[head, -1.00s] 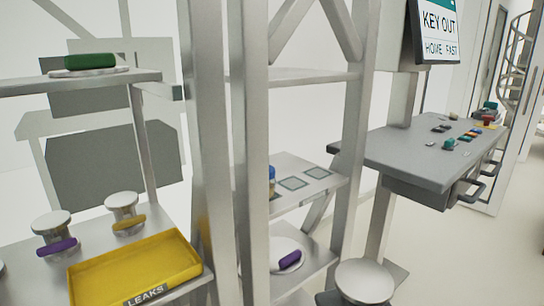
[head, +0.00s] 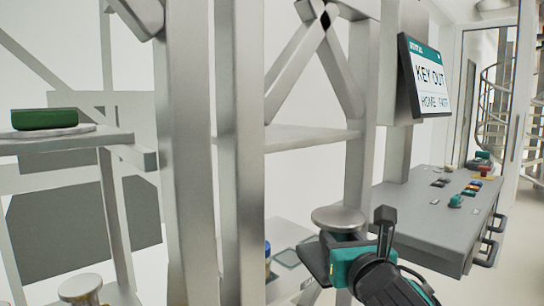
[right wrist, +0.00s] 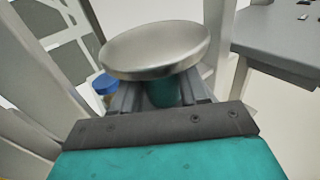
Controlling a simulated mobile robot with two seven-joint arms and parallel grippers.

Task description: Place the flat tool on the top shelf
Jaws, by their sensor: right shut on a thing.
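My right gripper (head: 338,258) is shut on a tool with a round, flat metal top (head: 340,218). It holds the tool nearly level in front of the right-hand rack. In the right wrist view the tool's disc (right wrist: 156,48) sits above the fingers, with a teal part of it between them. The fingertips are partly hidden by the disc. The upper shelf (head: 300,137) of that rack looks empty and lies higher in the picture than the tool. My left gripper is not in view.
Rack posts (head: 238,150) and diagonal braces stand close to the left. A green block on a pale disc (head: 45,120) sits on the left shelf. A blue-capped item (right wrist: 104,84) stands on the lower shelf. A grey console (head: 430,215) is at the right.

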